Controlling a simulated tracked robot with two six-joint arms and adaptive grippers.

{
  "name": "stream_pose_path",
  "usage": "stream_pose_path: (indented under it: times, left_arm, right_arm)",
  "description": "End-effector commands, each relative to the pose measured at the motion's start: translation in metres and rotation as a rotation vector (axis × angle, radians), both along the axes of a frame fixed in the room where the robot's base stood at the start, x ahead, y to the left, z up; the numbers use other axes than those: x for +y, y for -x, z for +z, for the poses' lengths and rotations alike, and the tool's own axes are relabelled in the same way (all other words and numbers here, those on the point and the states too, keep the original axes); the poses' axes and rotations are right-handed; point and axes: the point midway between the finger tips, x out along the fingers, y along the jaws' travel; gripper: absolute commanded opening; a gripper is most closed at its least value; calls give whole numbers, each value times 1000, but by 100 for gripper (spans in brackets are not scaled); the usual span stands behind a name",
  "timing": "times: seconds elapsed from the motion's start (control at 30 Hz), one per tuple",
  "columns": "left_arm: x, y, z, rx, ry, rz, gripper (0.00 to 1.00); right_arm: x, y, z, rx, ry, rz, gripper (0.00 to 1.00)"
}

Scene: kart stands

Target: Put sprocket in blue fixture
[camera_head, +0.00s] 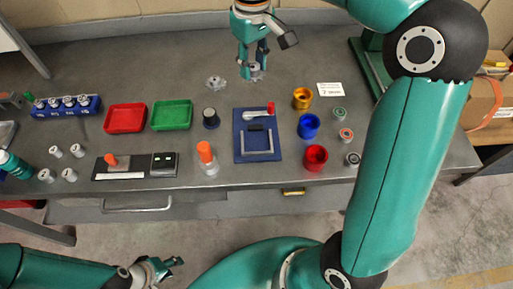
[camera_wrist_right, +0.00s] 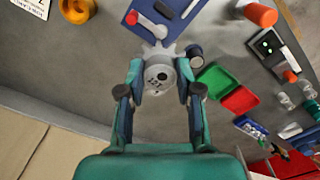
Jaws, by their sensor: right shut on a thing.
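My right gripper (camera_head: 253,72) hangs above the back of the bench, shut on a grey toothed sprocket. In the right wrist view, the sprocket (camera_wrist_right: 158,74) sits between the two fingertips, its teeth showing at the far side. A blue round, cup-like fixture (camera_head: 309,126) stands on the bench between a yellow one and a red one, to the right and nearer than the gripper. Another grey toothed wheel (camera_head: 215,83) lies on the bench left of the right gripper. My left gripper (camera_head: 168,265) is low in front of the bench, apart from everything; its jaw opening is unclear.
A blue board (camera_head: 239,145) with a grey frame and red-ended tool lies mid-bench. The yellow cup (camera_head: 302,98) and red cup (camera_head: 316,158) flank the blue fixture. Red (camera_head: 125,118) and green (camera_head: 172,115) trays and an orange-capped bottle (camera_head: 206,155) are left.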

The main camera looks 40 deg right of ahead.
Motion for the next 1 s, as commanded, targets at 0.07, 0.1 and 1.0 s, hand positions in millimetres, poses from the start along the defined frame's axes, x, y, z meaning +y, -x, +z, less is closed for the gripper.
stream_pose_path:
  times: [0.07,0.1,1.0]
  left_arm:
    - [0,0,-23,0,0,0,40]
    - [0,0,-29,0,0,0,40]
    - [0,0,-65,-1,0,0,40]
  right_arm:
    - [12,26,-3,-7,0,40,0]
    - [17,37,-1,-7,0,60,0]
    - [31,59,-126,5,0,115,0]
